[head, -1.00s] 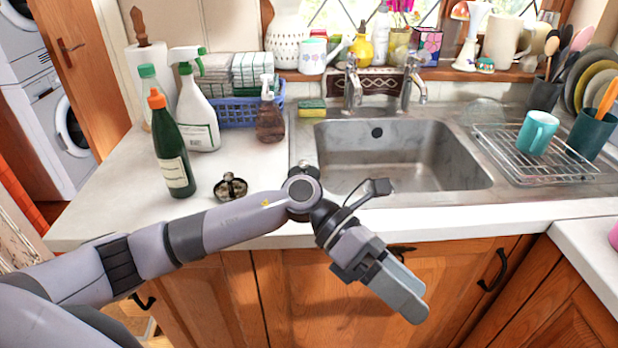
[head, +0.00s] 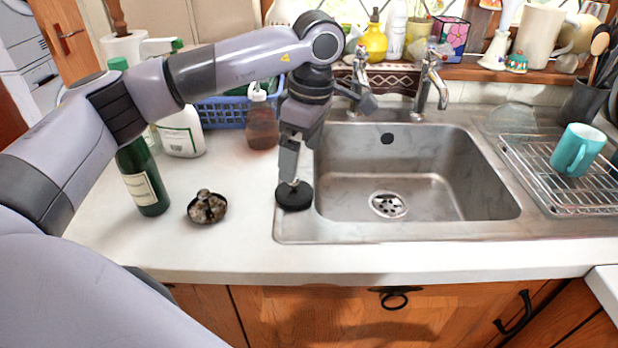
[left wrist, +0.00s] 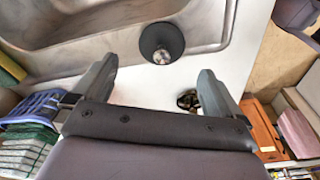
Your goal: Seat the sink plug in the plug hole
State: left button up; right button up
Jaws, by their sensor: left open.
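The sink plug (head: 294,197) is a black disc with a small metal knob on top. It sits on the left rim of the sink. My left gripper (head: 290,170) points down just above it, jaws open. In the left wrist view, the plug (left wrist: 162,42) shows beyond and between the spread fingers (left wrist: 158,66), with nothing held; whether the fingers touch the knob cannot be told. The plug hole (head: 388,205) is a round, uncovered metal drain in the floor of the sink basin (head: 430,175). My right gripper is not in view.
A green bottle (head: 146,185) and a small dark dish (head: 207,207) stand on the counter left of the plug. A brown soap bottle (head: 262,122) and blue basket (head: 222,112) are behind. Taps (head: 432,85) rise behind the sink; a wire rack (head: 570,190) is right. The basin is empty.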

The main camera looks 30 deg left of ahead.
aim_at(294, 187)
pick_arm(q)
jog(key=shift+a+f, duration=0.1)
jog(key=shift+a, duration=0.1)
jog(key=f, duration=0.2)
jog(key=f+p, duration=0.1)
jog(key=f, duration=0.3)
jog(key=shift+s+a+f, duration=0.25)
jog(key=shift+s+a, duration=0.1)
jog(key=shift+a, duration=0.05)
jog(key=c, duration=1)
